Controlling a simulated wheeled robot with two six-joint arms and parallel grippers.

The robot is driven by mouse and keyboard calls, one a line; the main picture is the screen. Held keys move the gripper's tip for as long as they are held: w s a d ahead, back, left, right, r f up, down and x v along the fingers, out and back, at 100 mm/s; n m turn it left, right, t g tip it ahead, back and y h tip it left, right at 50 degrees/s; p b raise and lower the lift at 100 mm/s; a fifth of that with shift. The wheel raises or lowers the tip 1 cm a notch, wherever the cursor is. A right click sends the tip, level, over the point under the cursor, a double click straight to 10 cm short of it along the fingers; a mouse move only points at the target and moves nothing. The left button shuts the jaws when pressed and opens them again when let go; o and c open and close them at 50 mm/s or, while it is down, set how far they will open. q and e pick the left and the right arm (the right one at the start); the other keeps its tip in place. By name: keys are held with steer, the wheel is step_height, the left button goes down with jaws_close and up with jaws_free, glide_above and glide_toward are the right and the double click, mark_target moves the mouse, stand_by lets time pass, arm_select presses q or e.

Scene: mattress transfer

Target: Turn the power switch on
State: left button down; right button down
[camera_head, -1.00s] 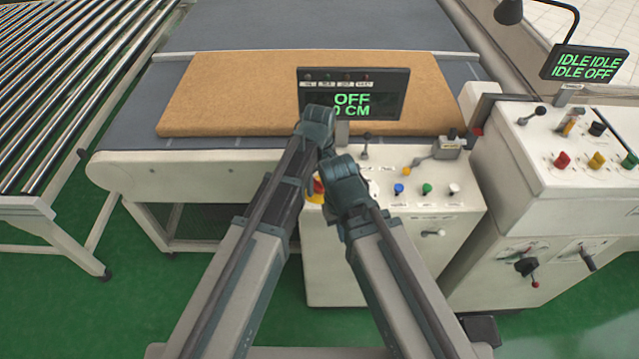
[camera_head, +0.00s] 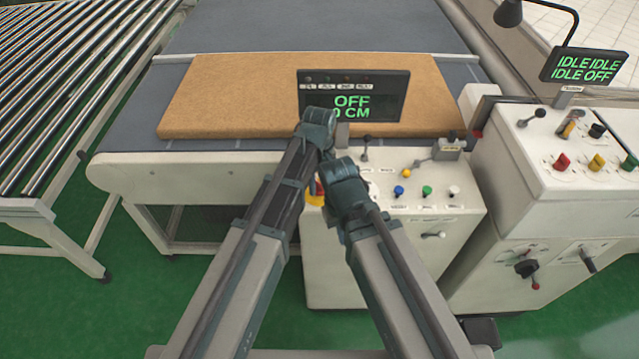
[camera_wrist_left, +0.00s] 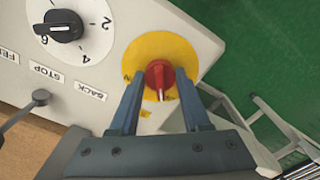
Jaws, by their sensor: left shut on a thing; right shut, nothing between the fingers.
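The power switch is a red rotary knob (camera_wrist_left: 159,76) on a round yellow plate (camera_wrist_left: 150,50), seen in the left wrist view. My left gripper (camera_wrist_left: 160,85) has its two fingers on either side of the knob and is shut on it. In the head view the yellow plate (camera_head: 314,198) shows only partly behind my arms. My left gripper (camera_head: 318,118) is at the panel's left end, with its fingertips hidden. My right gripper (camera_head: 346,172) is just below and right of it, fingers hardly visible. The display (camera_head: 352,97) reads OFF and 0 CM.
The control panel (camera_head: 470,205) carries blue, green and white buttons and small levers. A black dial (camera_wrist_left: 62,26) sits beside the knob in the wrist view. A brown mattress (camera_head: 240,95) lies on the conveyor behind. A second console (camera_head: 560,200) stands right.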

arm_select(q)
steer(key=m, duration=0.4)
steer(key=shift+m, duration=0.3)
steer(key=m, duration=0.3)
steer(key=shift+m, duration=0.4)
steer(key=m, duration=0.4)
steer(key=shift+m, duration=1.7)
steer(key=shift+s+m, duration=0.1)
steer(key=shift+m, duration=0.2)
steer(key=shift+c, duration=1.8)
jaws_free()
steer(key=shift+r, duration=0.15)
